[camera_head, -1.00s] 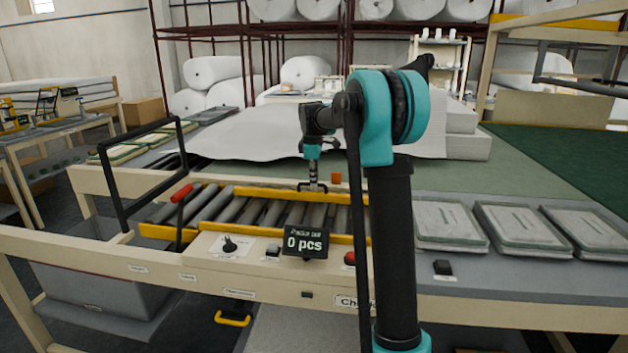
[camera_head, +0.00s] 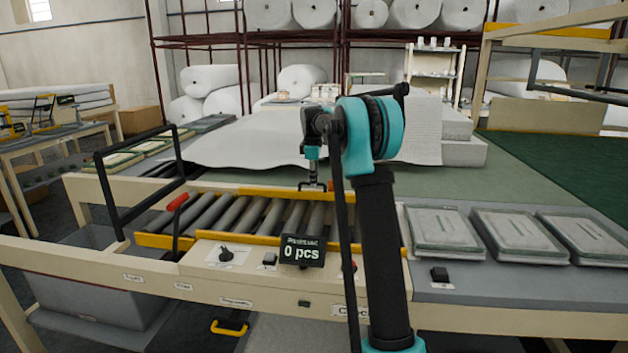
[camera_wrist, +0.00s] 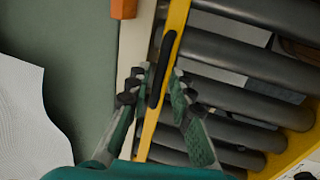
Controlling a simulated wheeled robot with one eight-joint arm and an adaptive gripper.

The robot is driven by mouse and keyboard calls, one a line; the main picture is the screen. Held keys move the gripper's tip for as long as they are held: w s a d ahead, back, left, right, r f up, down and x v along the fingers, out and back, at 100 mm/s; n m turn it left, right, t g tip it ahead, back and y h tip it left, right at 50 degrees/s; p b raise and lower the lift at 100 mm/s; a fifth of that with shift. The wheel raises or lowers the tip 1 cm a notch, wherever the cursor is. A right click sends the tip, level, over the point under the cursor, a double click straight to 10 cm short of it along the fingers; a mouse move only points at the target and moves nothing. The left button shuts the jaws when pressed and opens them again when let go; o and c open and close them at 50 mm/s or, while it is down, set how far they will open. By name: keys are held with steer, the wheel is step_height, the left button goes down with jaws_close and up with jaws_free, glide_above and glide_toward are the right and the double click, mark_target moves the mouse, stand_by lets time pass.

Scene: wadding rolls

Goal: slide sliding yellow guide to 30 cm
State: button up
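The sliding yellow guide (camera_head: 265,191) is a long bar along the far side of the roller bed. In the wrist view, the yellow guide (camera_wrist: 172,40) runs nearly upright in the picture beside the grey rollers and carries a black grip pad (camera_wrist: 162,70). My gripper (camera_head: 312,187) is low over the guide in the head view. In the wrist view, my gripper's fingers (camera_wrist: 160,78) stand on either side of the guide at the black pad, apart from each other. Small gaps show beside the pad. No centimetre scale is readable.
The roller bed (camera_wrist: 245,60) lies right of the guide in the wrist view. An orange block (camera_wrist: 123,8) and a white sheet (camera_wrist: 28,110) lie to its left. A display reading 0 pcs (camera_head: 301,251) stands at the front. A black-framed lever (camera_head: 112,192) rises at the left.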

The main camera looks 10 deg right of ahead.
steer(key=shift+o, duration=0.5)
step_height(320, 180, up, 12)
steer(key=s, duration=0.2)
steer(key=shift+s+a+f, duration=0.15)
steer(key=shift+a, duration=0.2)
